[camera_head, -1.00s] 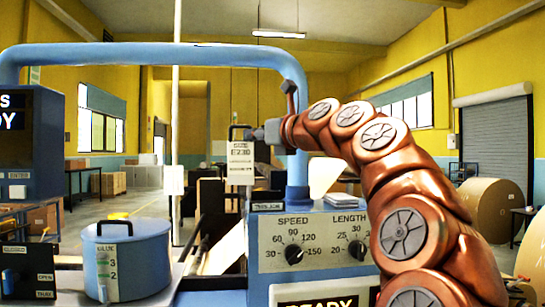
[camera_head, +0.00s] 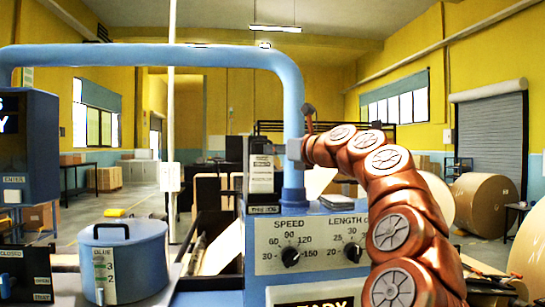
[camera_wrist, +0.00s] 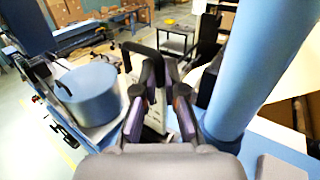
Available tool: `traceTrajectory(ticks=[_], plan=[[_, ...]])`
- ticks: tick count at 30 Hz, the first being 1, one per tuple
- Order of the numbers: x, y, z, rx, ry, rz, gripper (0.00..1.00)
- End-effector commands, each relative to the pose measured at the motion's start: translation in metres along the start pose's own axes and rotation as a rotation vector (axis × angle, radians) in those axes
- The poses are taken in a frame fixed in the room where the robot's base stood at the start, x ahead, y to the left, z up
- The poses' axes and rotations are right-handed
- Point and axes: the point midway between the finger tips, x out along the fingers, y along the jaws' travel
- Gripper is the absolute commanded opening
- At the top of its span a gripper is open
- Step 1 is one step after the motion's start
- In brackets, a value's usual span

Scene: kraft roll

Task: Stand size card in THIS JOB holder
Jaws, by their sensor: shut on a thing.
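The size card (camera_head: 261,178) is a pale upright plate with a dark top, just above the THIS JOB holder label (camera_head: 264,209) in the head view. I cannot tell whether its lower edge is inside the holder or just above it. My gripper (camera_wrist: 160,80) is shut on the card, whose pale face (camera_wrist: 155,118) shows between the fingers in the wrist view. In the head view the gripper is partly hidden behind the blue pipe. The holder's slot is not clearly visible in either view.
The thick blue pipe (camera_head: 293,110) stands close to the right of the card. The blue glue pot (camera_head: 124,262) stands at left; it also shows in the wrist view (camera_wrist: 88,95). The SPEED and LENGTH dial panel (camera_head: 310,245) is in front, below the holder.

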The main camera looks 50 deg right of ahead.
Motion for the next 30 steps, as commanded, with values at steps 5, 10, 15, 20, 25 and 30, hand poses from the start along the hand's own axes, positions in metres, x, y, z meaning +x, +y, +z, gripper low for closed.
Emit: traceTrajectory(ticks=[5, 10, 15, 20, 25, 30], plan=[[0.002, 0.001, -0.016, 0.001, 0.011, 0.005, 0.0], [0.003, 0.002, -0.021, 0.0, 0.01, 0.004, 0.0], [0.002, 0.001, -0.02, 0.0, 0.007, 0.002, 0.0], [0.001, 0.001, -0.019, 0.0, 0.006, 0.001, 0.19], [0.001, 0.001, -0.019, 0.0, 0.005, 0.0, 0.34], [0.001, 0.001, -0.019, 0.0, 0.005, 0.0, 0.34]])
